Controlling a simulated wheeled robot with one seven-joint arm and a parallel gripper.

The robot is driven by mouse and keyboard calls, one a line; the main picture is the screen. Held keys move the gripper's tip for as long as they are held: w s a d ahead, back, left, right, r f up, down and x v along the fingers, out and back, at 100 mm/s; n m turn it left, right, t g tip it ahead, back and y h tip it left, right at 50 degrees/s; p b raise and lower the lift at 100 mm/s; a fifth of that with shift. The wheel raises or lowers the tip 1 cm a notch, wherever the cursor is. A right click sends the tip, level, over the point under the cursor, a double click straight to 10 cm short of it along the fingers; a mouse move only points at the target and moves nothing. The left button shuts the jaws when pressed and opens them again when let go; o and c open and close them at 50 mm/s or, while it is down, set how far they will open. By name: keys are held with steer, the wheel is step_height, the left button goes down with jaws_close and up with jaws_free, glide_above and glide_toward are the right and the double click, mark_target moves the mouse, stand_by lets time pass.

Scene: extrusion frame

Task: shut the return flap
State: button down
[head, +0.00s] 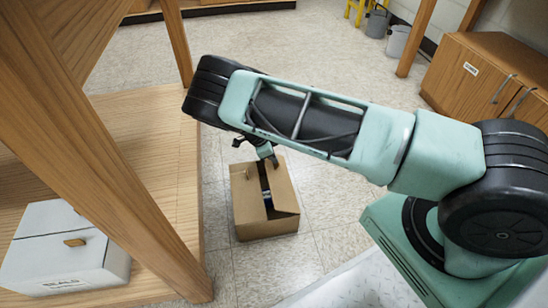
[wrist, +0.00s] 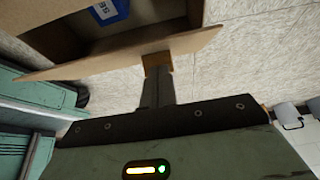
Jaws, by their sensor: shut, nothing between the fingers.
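A cardboard box (head: 250,222) stands on the floor between the wooden frame and my base. Its flap (head: 284,190) on the right is partly open, and a dark gap shows the inside. A thing with a blue label (wrist: 108,10) lies in the box. My gripper (head: 265,156) is shut and empty, at the box's far top edge. In the wrist view, my shut fingertips (wrist: 157,63) are at the edge of a tan flap (wrist: 110,55); they look to touch it, but I cannot be sure. The flap slants across the box's opening. My arm hides part of the surroundings.
A wooden frame post (head: 110,150) and shelf (head: 150,160) stand close on the left. A white box (head: 60,262) sits on the shelf. A wooden cabinet (head: 470,75) and grey buckets (head: 396,40) are at the back right. The floor around the cardboard box is clear.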

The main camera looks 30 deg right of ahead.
mark_target(265, 164)
steer(key=shift+a+f+g+h+b, duration=0.3)
steer(key=shift+a+f+h+b, duration=0.3)
steer(key=shift+h+b, duration=0.5)
steer(key=shift+w+a+f+b, duration=0.2)
steer(key=shift+a+f+b, duration=0.3)
steer(key=shift+b, duration=0.6)
steer(key=shift+a+f+b, duration=0.2)
steer(key=shift+f+b, duration=0.15)
steer(key=shift+b, duration=0.05)
steer(key=shift+w+a+f, duration=0.1)
